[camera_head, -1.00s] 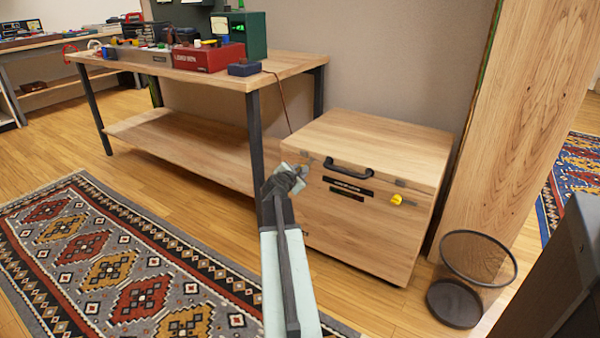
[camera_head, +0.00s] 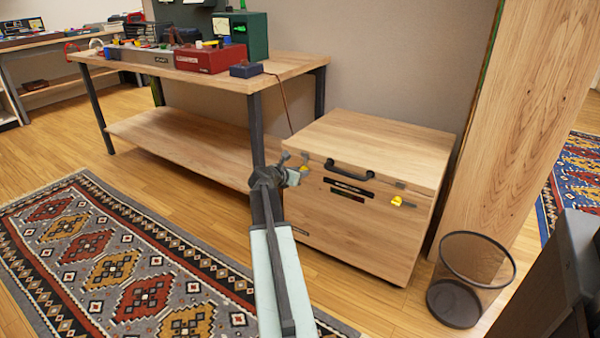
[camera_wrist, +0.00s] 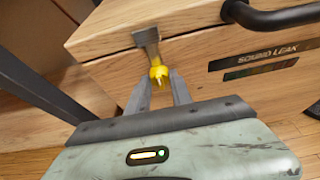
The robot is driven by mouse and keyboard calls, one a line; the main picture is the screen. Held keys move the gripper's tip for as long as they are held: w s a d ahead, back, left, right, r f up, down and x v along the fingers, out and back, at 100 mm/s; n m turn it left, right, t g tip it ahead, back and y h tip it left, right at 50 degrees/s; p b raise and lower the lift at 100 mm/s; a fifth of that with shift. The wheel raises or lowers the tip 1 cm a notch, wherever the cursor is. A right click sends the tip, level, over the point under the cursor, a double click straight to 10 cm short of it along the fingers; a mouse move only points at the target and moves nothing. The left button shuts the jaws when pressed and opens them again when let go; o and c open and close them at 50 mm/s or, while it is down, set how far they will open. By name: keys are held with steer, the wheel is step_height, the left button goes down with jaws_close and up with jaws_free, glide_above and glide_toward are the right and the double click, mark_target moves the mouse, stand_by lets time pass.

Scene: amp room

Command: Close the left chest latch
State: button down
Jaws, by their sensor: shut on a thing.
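The wooden chest (camera_head: 345,235) stands with its lid down. Its left latch (camera_wrist: 158,72) has a yellow tab below a grey metal catch plate (camera_wrist: 147,37) at the lid seam. My gripper (camera_wrist: 160,84) is shut on the yellow tab, with one finger on each side, in the wrist view. In the head view my gripper (camera_head: 300,172) is at the chest's upper left front and partly hides the latch; a bit of yellow shows there. I cannot tell whether the latch is engaged. The right latch (camera_head: 398,201) also has a yellow tab, and nothing touches it.
A black handle (camera_head: 348,169) is on the chest front, above dark label strips (camera_head: 348,190). A workbench (camera_head: 190,65) with equipment stands to the left. A mesh bin (camera_head: 470,280) is at the chest's right. A patterned rug (camera_head: 130,260) covers the floor at left.

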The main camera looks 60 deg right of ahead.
stand_by(0.4)
steer(key=c, duration=1.1)
jaws_free()
steer(key=shift+c, duration=0.2)
steer(key=p+v, duration=0.3)
steer(key=v, duration=0.4)
steer(key=shift+a+r, duration=0.2)
steer(key=shift+a, duration=0.15)
